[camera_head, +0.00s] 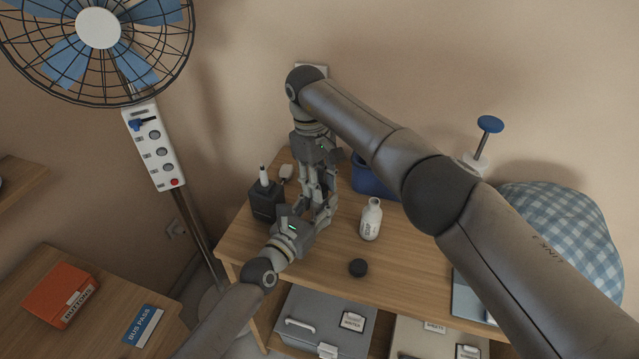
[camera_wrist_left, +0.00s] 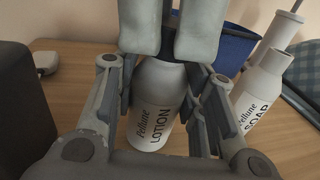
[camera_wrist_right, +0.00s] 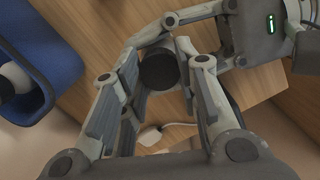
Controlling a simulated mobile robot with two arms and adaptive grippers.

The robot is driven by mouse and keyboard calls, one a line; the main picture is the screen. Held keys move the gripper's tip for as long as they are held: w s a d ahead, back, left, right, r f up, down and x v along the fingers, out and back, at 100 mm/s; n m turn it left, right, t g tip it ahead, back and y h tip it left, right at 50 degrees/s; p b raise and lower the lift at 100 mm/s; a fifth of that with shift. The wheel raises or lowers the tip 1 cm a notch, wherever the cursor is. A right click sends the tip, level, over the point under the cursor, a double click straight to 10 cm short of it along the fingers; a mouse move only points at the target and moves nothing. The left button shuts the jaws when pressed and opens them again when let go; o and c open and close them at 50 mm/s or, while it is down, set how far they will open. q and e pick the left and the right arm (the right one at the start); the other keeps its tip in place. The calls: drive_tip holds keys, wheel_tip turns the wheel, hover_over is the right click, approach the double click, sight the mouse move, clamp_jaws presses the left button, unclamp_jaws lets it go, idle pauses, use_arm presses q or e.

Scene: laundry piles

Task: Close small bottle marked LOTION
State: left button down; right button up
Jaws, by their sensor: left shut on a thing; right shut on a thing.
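The small white bottle marked LOTION (camera_wrist_left: 153,112) stands upright between the fingers of my left gripper (camera_wrist_left: 162,88), which is shut on its body. A dark cap (camera_wrist_right: 158,70) is at the top of this bottle, gripped from above by my right gripper (camera_wrist_left: 169,35). The cap's seating on the neck is hidden by the fingers. In the head view, my left gripper (camera_head: 312,222) comes in low from the left and my right gripper (camera_head: 318,196) points down above it. The bottle is mostly hidden there.
A blue bin (camera_head: 372,178) is behind. The table front (camera_head: 320,265) is clear.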

drive_tip(key=shift+d+m, duration=0.1)
drive_tip(key=shift+m, duration=0.5)
drive_tip(key=o, duration=0.6)
drive_tip(key=shift+f, duration=0.1)
drive_tip(key=shift+o, duration=0.2)
drive_tip(key=shift+s+r, duration=0.1)
drive_tip(key=shift+r, duration=2.2)
drive_tip(key=shift+c, duration=0.2)
